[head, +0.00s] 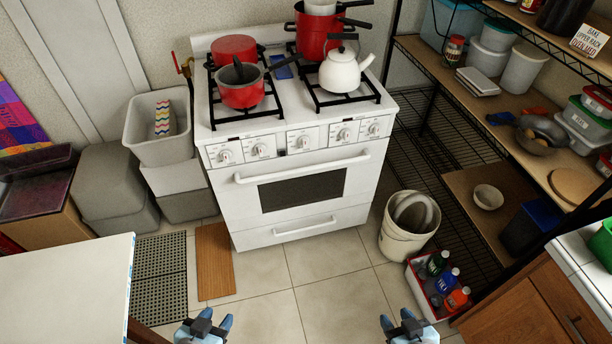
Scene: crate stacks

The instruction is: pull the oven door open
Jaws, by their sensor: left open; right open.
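The white oven (288,132) stands against the back wall. Its door (227,204) looks shut, with a dark window (302,190) and a long white handle bar (300,167) along the top. A lower drawer with its own handle (304,228) sits below the door. My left gripper (205,322) is open and empty at the bottom edge, in front of the oven and well apart from it. My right gripper (408,322) is open and empty at the bottom, to the right, also apart from the oven.
Red pots (241,94) and a white kettle (342,72) stand on the stove top. A bucket (405,240) and a crate of bottles (422,285) stand right of the oven. Stacked crates (160,150) and a wooden board (214,262) are left. Tiled floor (300,265) before the oven is clear.

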